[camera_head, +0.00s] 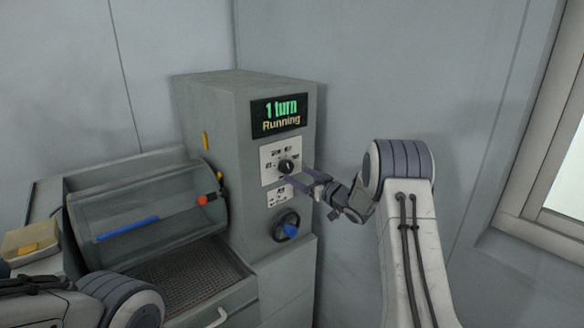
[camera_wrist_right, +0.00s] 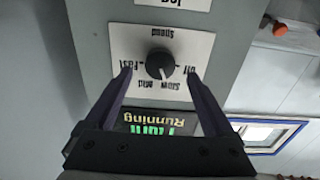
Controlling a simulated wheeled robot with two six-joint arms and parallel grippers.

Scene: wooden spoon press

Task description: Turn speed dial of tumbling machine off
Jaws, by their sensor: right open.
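The tumbling machine (camera_head: 215,115) is a grey cabinet whose display (camera_head: 277,113) reads "1 turn Running". Its black round speed dial (camera_head: 287,166) sits on a white plate below the display. In the right wrist view the picture is upside down, and the dial (camera_wrist_right: 159,65) lies between my fingertips, with Off, Slow, Mid and Fast labels around it. My right gripper (camera_head: 302,178) is open in front of the dial, with a finger on each side; contact cannot be told. The dial's exact setting is hard to read. My left gripper (camera_head: 30,285) is partly in view at the lower left, its jaws unclear.
A blue knob (camera_head: 287,227) sits lower on the panel. Left of the panel are a clear drum cover (camera_head: 150,205) with a red knob (camera_head: 202,200), and a mesh tray (camera_head: 185,272). A window (camera_head: 555,190) is at right.

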